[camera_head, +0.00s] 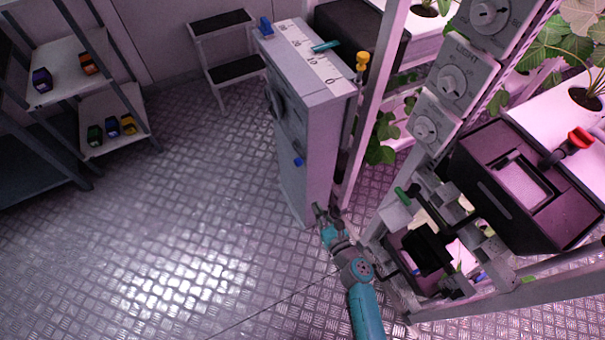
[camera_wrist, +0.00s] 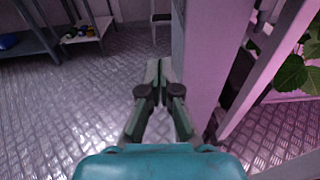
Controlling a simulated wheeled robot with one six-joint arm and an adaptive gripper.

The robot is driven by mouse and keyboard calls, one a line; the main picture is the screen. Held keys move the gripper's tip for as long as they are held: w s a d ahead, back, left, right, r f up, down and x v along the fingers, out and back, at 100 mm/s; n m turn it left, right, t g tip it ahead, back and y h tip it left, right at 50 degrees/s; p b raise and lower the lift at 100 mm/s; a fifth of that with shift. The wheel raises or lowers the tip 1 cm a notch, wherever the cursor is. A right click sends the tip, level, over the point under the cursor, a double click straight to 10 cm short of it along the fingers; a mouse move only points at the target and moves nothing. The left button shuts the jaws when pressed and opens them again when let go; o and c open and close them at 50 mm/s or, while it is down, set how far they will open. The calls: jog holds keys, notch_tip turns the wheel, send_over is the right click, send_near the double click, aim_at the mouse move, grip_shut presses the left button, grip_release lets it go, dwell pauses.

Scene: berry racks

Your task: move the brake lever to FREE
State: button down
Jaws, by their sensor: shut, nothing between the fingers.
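No lettering reading FREE is legible, and I cannot tell for sure which handle is the brake lever. A red-knobbed lever (camera_head: 575,142) sits on the dark box at the right. A green-ended handle (camera_head: 402,195) sticks out from the rack's lower part, and a yellow knob (camera_head: 362,60) stands beside the rack post. My gripper (camera_head: 319,208) is low beside the foot of the grey cabinet, apart from all these handles. In the wrist view my gripper (camera_wrist: 159,70) has its fingers together and empty, with the cabinet's pale side just to the right.
The grey cabinet (camera_head: 305,150) carries a numbered scale and a teal pointer (camera_head: 326,46) on top. Dial panels (camera_head: 452,82) run up the rack post. Shelves (camera_head: 75,70) with small coloured items stand at the left, a step stool (camera_head: 229,75) behind. The metal floor between is clear.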

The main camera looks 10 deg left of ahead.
jog(key=shift+w+a+r+m, duration=0.2)
jog(key=shift+w+m, duration=0.1)
jog(key=shift+w, duration=0.05)
jog(key=w+a+r, duration=0.2)
jog(key=w+a, duration=0.4)
jog(key=w, duration=0.3)
jog(key=shift+w+r, duration=0.25)
jog(key=shift+r, duration=0.15)
jog(key=shift+d+r, duration=0.1)
jog(key=shift+r, duration=0.05)
dwell(0.5)
